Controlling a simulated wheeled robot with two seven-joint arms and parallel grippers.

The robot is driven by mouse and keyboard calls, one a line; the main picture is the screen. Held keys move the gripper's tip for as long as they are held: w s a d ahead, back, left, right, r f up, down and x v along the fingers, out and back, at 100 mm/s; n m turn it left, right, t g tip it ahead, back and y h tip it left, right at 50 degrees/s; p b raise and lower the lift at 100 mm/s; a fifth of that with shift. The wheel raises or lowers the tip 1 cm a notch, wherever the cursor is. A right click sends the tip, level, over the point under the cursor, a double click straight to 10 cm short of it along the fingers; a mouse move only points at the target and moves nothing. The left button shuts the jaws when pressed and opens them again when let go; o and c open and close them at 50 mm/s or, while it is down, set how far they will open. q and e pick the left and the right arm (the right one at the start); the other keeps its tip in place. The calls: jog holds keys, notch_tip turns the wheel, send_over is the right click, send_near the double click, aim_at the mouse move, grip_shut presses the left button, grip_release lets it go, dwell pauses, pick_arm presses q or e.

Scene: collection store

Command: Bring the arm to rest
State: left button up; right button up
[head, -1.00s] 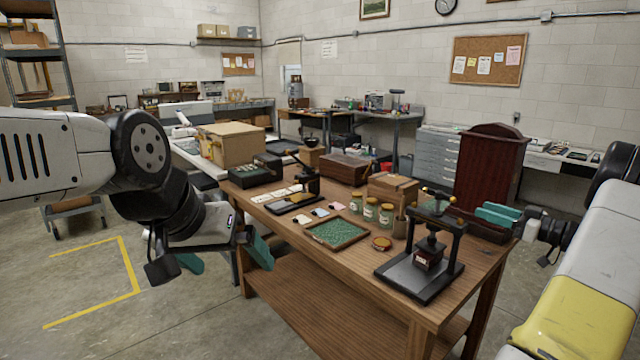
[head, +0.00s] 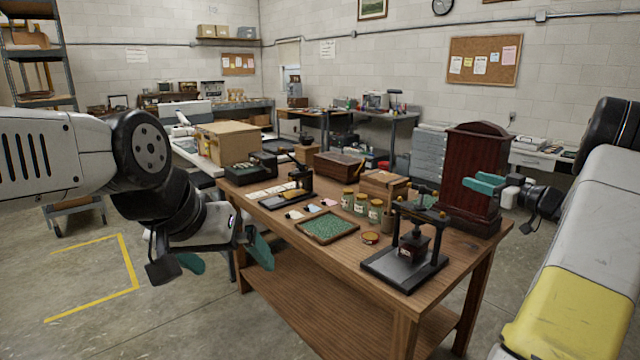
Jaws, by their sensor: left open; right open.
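My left gripper (head: 226,257) hangs low at the left, beyond the left end of the wooden workbench (head: 300,292). Its two teal fingers are spread apart, with nothing between them. My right gripper (head: 485,184) is at the right, in front of the dark red wooden case (head: 470,160) in the picture. Its teal fingers point left and look empty. I cannot tell how far it is from the case. The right arm comes up along the right edge of the view.
The bench carries a black press (head: 408,255), a tray of green bits (head: 327,226), several glass jars, a wooden box (head: 384,183) and a second press (head: 297,186). A large tan box (head: 228,143) stands behind. Open floor lies at the left.

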jog(key=w+a+r+m+t+h, duration=0.1)
jog(key=w+a+r+m+h, duration=0.2)
jog(key=r+h, duration=0.5)
jog(key=s+a+r+m+h, duration=0.2)
jog(key=s+a+r+m, duration=0.1)
jog(key=s+a+r, duration=0.25)
jog(key=s+a+f+g+y, duration=0.1)
jog(key=s+a+f+g, duration=0.2)
jog(key=s+a, duration=0.4)
jog(key=s+a+f+g+y, duration=0.1)
jog(key=s+a+f+g, duration=0.3)
jog(key=s, duration=1.1)
jog(key=s+a+f+g+y, duration=0.1)
jog(key=s+a+f+g, duration=0.2)
jog(key=s+a+f, duration=0.3)
jog(key=s+a, duration=0.4)
jog(key=s, duration=0.2)
jog(key=shift+a+f+g+y, duration=0.15)
jog(key=shift+a+g+y, duration=0.15)
jog(key=shift+y, duration=0.1)
